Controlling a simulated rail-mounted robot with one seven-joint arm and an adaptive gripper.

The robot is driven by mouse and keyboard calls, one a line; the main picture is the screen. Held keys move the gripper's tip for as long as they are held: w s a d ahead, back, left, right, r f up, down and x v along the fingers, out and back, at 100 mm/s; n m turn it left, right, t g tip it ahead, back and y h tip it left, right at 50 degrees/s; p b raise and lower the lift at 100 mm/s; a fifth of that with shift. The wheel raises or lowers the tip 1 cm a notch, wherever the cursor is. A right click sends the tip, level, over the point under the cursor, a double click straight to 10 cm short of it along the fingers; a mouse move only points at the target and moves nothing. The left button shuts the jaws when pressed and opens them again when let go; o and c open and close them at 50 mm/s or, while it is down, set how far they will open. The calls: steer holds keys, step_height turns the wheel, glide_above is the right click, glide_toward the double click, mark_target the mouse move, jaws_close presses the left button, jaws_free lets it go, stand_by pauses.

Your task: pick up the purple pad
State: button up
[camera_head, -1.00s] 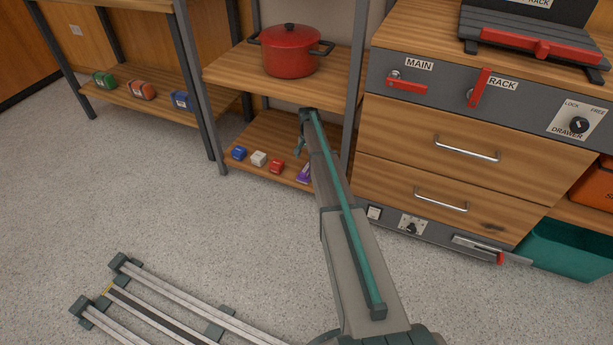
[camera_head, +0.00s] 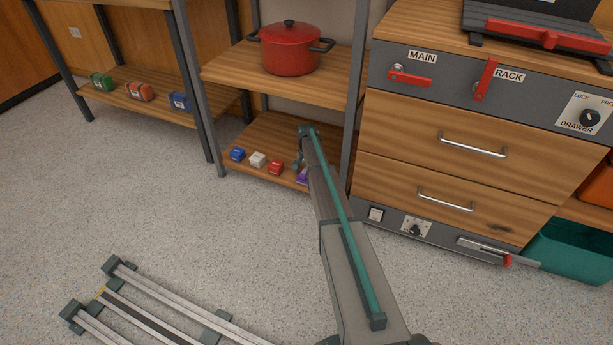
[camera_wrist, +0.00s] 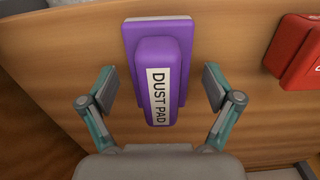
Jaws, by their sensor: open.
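The purple pad (camera_wrist: 154,60), labelled "DUST PAD", lies on the wooden lower shelf (camera_wrist: 60,60). In the wrist view it sits between the two fingers of my gripper (camera_wrist: 158,90), with a gap on each side. My gripper is open and holds nothing. In the head view only a small part of the purple pad (camera_head: 302,175) shows beside my arm, which hides the rest. My gripper (camera_head: 299,160) is partly hidden there, low over the shelf.
A red block (camera_head: 275,167), a white block (camera_head: 257,159) and a blue block (camera_head: 237,154) stand left of the pad. The red block also shows at right in the wrist view (camera_wrist: 297,52). A red pot (camera_head: 290,52) is on the shelf above. A shelf post (camera_head: 352,110) stands close right of my arm.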

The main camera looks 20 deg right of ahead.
steer(key=c, duration=1.3)
steer(key=shift+r, duration=0.15)
steer(key=shift+r+p, duration=0.55)
step_height(320, 180, up, 2)
steer(key=shift+r+p, duration=0.15)
steer(key=shift+p, duration=0.8)
steer(key=s+r+p, duration=0.2)
steer(key=s+r, duration=0.1)
steer(key=s, duration=0.1)
steer(key=s+r+p, duration=0.2)
steer(key=s+r, duration=0.1)
steer(key=s, duration=0.2)
steer(key=s+r+p, duration=0.2)
steer(key=s+r, duration=0.1)
steer(key=s, duration=0.2)
steer(key=shift+r, duration=0.15)
